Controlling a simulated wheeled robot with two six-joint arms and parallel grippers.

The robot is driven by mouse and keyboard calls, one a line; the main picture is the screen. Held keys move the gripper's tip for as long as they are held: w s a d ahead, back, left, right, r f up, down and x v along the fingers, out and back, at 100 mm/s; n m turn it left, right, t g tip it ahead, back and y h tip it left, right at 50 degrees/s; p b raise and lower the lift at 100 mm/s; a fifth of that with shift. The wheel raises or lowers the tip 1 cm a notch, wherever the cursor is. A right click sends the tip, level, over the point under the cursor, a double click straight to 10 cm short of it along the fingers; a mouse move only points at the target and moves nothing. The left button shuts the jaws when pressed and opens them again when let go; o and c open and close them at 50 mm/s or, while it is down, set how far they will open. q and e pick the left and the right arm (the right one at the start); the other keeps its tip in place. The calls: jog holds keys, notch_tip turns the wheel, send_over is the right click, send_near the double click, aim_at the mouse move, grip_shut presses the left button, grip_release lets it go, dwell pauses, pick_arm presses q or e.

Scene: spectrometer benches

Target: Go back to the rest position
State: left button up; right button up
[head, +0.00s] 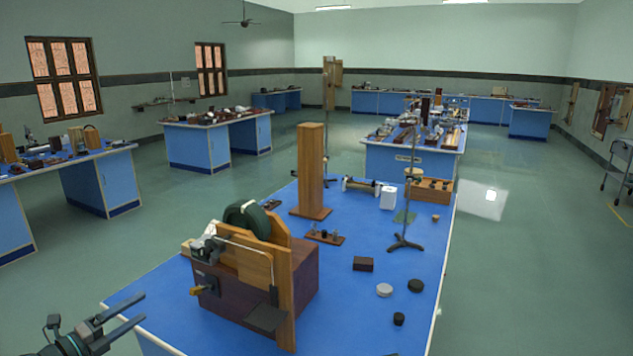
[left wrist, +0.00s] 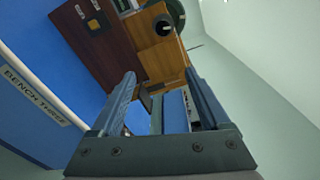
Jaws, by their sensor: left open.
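My left gripper (head: 132,314) is at the lower left of the head view, beside the near left corner of the blue bench (head: 165,315). Its two fingers are apart with nothing between them. In the left wrist view the open fingers (left wrist: 162,88) point towards a wooden apparatus (left wrist: 168,66) on the bench, with a gap between. In the head view this apparatus (head: 284,280) has a dark box base, an upright wooden board and a dark green round part on top. My right gripper is not in view.
On the bench stand a tall wooden block (head: 311,165), a metal stand (head: 404,243), a small dark box (head: 363,264) and several small round pieces. The bench front carries a label (left wrist: 35,95). Open floor (head: 530,270) lies to the right. Other benches stand further back.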

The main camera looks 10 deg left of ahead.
pick_arm(q)
jog(key=w+d+f+m+g+h, duration=0.15)
jog(key=d+f+m+g, duration=0.25)
jog(key=d+m, duration=0.4)
jog(key=w+d+f+m+g, duration=0.2)
jog(key=d+f+m+g, duration=0.15)
jog(key=d+m, duration=0.45)
jog(key=w+d+f+m+g+h, duration=0.1)
jog(key=w+d+f+m+g, duration=0.3)
jog(key=d, duration=0.7)
jog(key=s+d+f+m+g+y, duration=0.1)
jog(key=s+d+f+m+y, duration=0.2)
jog(key=d+m, duration=0.3)
jog(key=s+d+f+m+g+y, duration=0.2)
jog(key=s+d+m, duration=0.4)
jog(key=m, duration=0.8)
jog(key=s+d+f+m+g+y, duration=0.2)
jog(key=s+d+f+m+y, duration=0.2)
jog(key=m, duration=0.6)
jog(key=d, duration=0.2)
jog(key=shift+s+d+f+m+y, duration=0.15)
jog(key=shift+d+f+m+y, duration=0.05)
jog(key=shift+d+m+y, duration=0.2)
